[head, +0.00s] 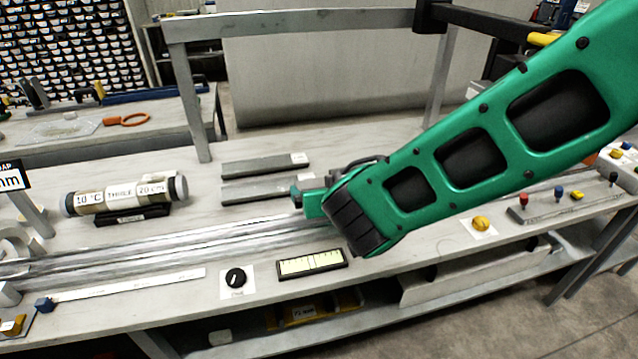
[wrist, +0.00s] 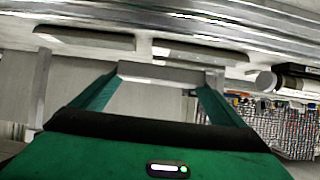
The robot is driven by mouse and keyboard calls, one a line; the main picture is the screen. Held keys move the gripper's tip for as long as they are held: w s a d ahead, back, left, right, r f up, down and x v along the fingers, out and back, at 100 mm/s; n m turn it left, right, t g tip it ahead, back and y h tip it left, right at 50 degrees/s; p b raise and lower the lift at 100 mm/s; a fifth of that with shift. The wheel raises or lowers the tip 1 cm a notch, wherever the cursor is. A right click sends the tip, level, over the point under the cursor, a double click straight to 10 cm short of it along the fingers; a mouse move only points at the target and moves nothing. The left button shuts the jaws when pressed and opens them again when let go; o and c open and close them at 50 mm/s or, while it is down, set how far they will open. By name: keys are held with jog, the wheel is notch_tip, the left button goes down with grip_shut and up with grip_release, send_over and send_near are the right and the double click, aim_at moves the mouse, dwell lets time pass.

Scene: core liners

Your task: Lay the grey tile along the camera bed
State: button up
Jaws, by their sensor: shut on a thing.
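My gripper (wrist: 160,75) is shut on a grey bar-shaped tile (wrist: 172,73), which spans between its two green fingers in the wrist view. In the head view my gripper (head: 308,202) is above the bench, by the back edge of a long silvery channelled bed (head: 150,250), probably the camera bed. My wrist and arm hide most of the held tile there. Two other grey bars, a rear one (head: 262,165) and a front one (head: 255,190), lie on the bench behind the bed. They also show in the wrist view (wrist: 85,39).
A labelled core tube (head: 125,194) rests on a black stand at the left. A black knob (head: 235,277) and a yellow-faced gauge (head: 312,263) sit in front of the bed. A yellow button (head: 481,223) and colored pegs (head: 558,192) stand at the right. A grey frame post (head: 190,105) rises behind.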

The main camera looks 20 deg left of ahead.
jog(key=shift+s+a+f, duration=0.15)
jog(key=shift+a+f, duration=0.15)
jog(key=shift+f, duration=0.05)
jog(key=f, duration=0.3)
jog(key=shift+s+a+f, duration=0.15)
jog(key=shift+a+f, duration=0.05)
jog(key=shift+f, duration=1.3)
jog(key=shift+f, duration=0.15)
jog(key=o, duration=0.8)
jog(key=shift+r, duration=4.5)
